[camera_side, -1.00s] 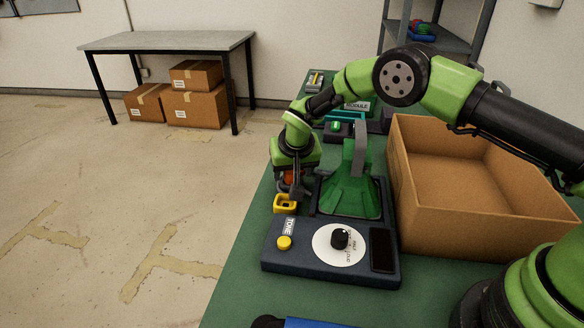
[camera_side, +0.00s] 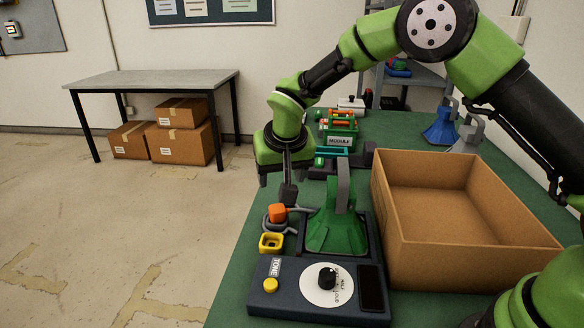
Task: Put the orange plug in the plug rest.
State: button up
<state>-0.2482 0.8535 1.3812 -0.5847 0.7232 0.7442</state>
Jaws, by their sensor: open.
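The orange plug (camera_side: 277,212) sits upright in or on a dark grey ring-shaped holder (camera_side: 268,225), which looks like the plug rest, at the left side of the paging phone (camera_side: 322,295). How deep it sits is hard to tell. A dark cable runs from beside it towards the green horn. A yellow square socket (camera_side: 271,243) is just in front of the plug and looks empty. My gripper (camera_side: 287,193) is open, pointing down just above and behind the plug. It looks apart from the plug, with one finger partly hidden.
The green horn (camera_side: 335,225) stands close to the right of the plug. A large open cardboard box (camera_side: 455,215) fills the right side of the green bench. Behind are a green module (camera_side: 340,135) and a blue horn (camera_side: 440,125). The bench's left edge is near the plug.

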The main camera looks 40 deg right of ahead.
jog(key=s+d+r+t+y, duration=0.1)
jog(key=s+d+r, duration=0.3)
jog(key=s+r, duration=0.8)
jog(key=s+r+t+y, duration=0.1)
jog(key=s+r, duration=0.1)
jog(key=s, duration=0.6)
jog(key=s+r+t+y, duration=0.1)
jog(key=s+r, duration=0.2)
jog(key=s, duration=0.6)
jog(key=shift+d+y, duration=0.2)
jog(key=shift+y, duration=0.1)
